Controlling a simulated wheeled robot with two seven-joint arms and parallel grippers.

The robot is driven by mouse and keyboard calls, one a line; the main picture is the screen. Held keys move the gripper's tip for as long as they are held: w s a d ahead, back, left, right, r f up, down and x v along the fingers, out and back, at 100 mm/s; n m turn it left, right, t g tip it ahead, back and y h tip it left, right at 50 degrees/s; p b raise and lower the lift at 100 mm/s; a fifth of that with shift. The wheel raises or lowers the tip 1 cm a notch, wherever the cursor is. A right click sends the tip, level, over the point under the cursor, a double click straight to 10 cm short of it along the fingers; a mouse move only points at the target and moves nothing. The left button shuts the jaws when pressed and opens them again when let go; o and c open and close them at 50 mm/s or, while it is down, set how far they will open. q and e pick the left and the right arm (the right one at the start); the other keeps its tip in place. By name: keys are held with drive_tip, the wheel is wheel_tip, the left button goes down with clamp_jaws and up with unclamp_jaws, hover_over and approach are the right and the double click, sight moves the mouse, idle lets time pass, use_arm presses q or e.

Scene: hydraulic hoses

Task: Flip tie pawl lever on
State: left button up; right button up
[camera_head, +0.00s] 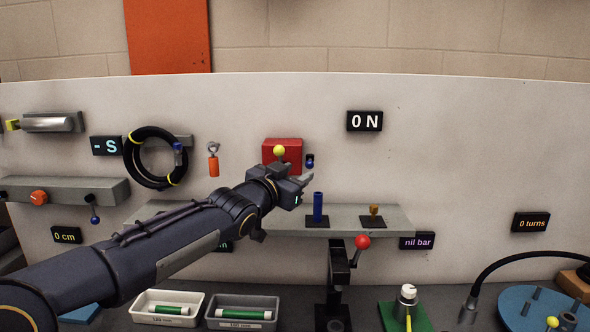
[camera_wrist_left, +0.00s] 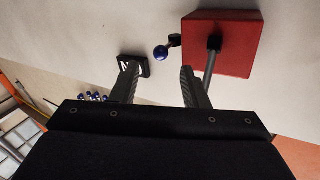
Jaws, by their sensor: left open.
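A small lever with a blue knob (camera_head: 310,163) is on the white panel, just right of a red box (camera_head: 288,150). The box has a lever with a yellow ball (camera_head: 279,151) at its front. No label names the tie pawl lever, so I cannot tell which lever it is. In the left wrist view the blue knob (camera_wrist_left: 161,53) shows ahead, between the finger lines, beside the red box (camera_wrist_left: 228,42). My left gripper (camera_head: 306,179) is open and empty, just below the blue knob; it also shows in the left wrist view (camera_wrist_left: 158,80). My right gripper is out of view.
A grey shelf (camera_head: 378,218) with a blue post (camera_head: 318,207) lies below my left gripper. A red-ball lever (camera_head: 362,242) stands below it. A black hose coil (camera_head: 133,150) hangs at left. The "0 N" display (camera_head: 364,121) is above right. The panel's right part is mostly clear.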

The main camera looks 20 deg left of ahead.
sight(307, 166)
use_arm(q)
drive_tip(key=p+x, duration=0.1)
drive_tip(key=x, duration=0.4)
drive_tip(key=shift+a, duration=0.1)
